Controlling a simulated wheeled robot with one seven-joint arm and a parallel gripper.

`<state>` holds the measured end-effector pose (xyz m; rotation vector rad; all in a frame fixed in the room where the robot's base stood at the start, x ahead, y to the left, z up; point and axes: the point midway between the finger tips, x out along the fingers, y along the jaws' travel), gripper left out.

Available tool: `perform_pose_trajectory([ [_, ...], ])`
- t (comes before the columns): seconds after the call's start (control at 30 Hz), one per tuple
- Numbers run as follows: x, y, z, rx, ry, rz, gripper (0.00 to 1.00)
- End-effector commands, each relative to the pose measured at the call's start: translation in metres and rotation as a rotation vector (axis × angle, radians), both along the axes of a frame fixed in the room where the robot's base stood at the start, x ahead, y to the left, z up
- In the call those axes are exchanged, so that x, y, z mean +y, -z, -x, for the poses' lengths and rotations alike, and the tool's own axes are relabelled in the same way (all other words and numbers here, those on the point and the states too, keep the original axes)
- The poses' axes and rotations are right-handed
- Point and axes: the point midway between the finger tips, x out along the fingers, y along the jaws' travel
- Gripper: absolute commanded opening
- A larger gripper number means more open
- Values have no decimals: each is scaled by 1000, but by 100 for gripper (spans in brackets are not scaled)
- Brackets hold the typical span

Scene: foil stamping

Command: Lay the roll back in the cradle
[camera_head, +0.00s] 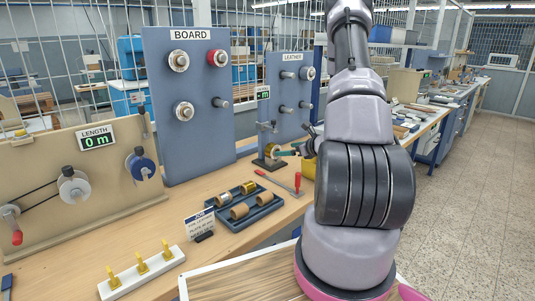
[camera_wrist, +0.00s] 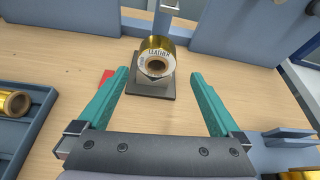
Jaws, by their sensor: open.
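A gold foil roll (camera_wrist: 155,58) with a white end label reading LEATHER sits on a grey block over a dark base plate (camera_wrist: 152,90), which looks like the cradle. In the head view this stand (camera_head: 268,163) is on the bench before the LEATHER board, with the roll (camera_head: 271,150) low on it. My gripper (camera_wrist: 160,73) is open, its teal fingers apart on either side of the roll's near end, with visible gaps. I cannot tell how far the fingertips reach along the roll. In the head view my gripper (camera_head: 290,152) is partly hidden by my arm.
A blue tray (camera_head: 262,214) holds a gold roll, a silver roll and brown cores. A red-handled tool (camera_head: 297,183) lies beside it. The BOARD panel (camera_head: 190,110) and LEATHER panel (camera_head: 288,90) carry pegs. A white strip (camera_head: 143,276) with yellow pegs stands at front left.

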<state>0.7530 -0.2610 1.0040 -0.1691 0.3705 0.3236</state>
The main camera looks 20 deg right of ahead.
Motion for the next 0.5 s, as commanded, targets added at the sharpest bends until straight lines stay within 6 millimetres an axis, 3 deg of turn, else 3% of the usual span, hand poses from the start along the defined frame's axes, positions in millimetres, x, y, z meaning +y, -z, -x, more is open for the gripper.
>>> perform_pose_trajectory([
  [0.3,13,18,-41,-1,1,-1,100],
  [0.5,19,22,-54,-1,0,-1,100],
])
